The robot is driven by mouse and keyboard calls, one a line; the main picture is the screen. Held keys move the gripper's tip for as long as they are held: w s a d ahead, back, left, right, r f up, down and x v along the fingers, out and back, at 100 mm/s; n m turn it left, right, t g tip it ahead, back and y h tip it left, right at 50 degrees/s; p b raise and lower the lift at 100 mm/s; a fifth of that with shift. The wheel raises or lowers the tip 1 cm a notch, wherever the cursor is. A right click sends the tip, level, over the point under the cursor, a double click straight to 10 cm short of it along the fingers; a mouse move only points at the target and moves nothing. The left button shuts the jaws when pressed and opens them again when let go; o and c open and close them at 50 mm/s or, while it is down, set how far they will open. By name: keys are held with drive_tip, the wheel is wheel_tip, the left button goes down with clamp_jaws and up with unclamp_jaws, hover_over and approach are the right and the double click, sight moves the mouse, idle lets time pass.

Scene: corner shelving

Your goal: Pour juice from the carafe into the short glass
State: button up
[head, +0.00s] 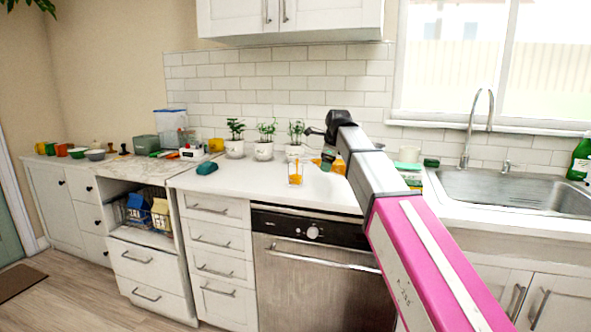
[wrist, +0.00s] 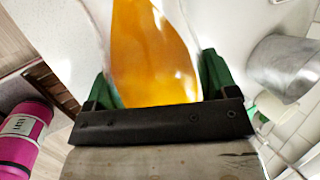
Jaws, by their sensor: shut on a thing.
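The carafe (wrist: 150,55) is clear and holds orange juice. It fills the middle of the wrist view, between the green fingers of my gripper (wrist: 158,82), which is shut on it. In the head view the orange of the carafe (head: 339,164) shows beside my gripper (head: 328,155), partly hidden by my arm. A small clear glass (head: 295,173), which looks like the short glass, stands on the white counter just left of the carafe. Some orange shows in it, but how much juice it holds is hard to tell. The glass is not clearly seen in the wrist view.
Three potted plants (head: 264,142) stand along the tiled wall behind the glass. A teal object (head: 207,168) lies on the counter to the left. The sink (head: 500,187) is at the right. The counter front left of the glass is clear.

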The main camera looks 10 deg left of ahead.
drive_tip(key=shift+r, duration=0.1)
idle(0.5)
drive_tip(key=shift+s+d+f+y, duration=0.1)
drive_tip(key=shift+d+f+y, duration=0.25)
drive_tip(key=shift+f, duration=0.2)
drive_tip(key=shift+a+f+m+y, duration=0.15)
drive_tip(key=shift+f+m+y, duration=0.25)
drive_tip(key=shift+y, duration=0.55)
drive_tip(key=shift+a+r+y, duration=0.1)
drive_tip(key=shift+y, duration=0.2)
drive_tip(key=shift+r+y, duration=0.15)
drive_tip(key=shift+y, duration=0.15)
drive_tip(key=shift+a+r, duration=0.1)
drive_tip(key=y, duration=0.1)
drive_tip(key=a+r+m+y, duration=0.1)
drive_tip(key=y, duration=0.1)
drive_tip(key=shift+t, duration=0.3)
drive_tip(key=y, duration=0.1)
drive_tip(key=y+b, duration=0.1)
drive_tip(key=y, duration=0.1)
drive_tip(key=shift+d+m+t+y, duration=0.3)
drive_tip(key=shift+m, duration=0.1)
drive_tip(key=shift+a+f+m+t+y+b, duration=0.15)
drive_tip(key=shift+m+t+y+b, duration=0.15)
drive_tip(key=shift+y, duration=0.5)
drive_tip(key=shift+d+f+m+t+y+b, duration=0.15)
drive_tip(key=shift+m+t+y, duration=0.15)
drive_tip(key=shift+y, duration=0.5)
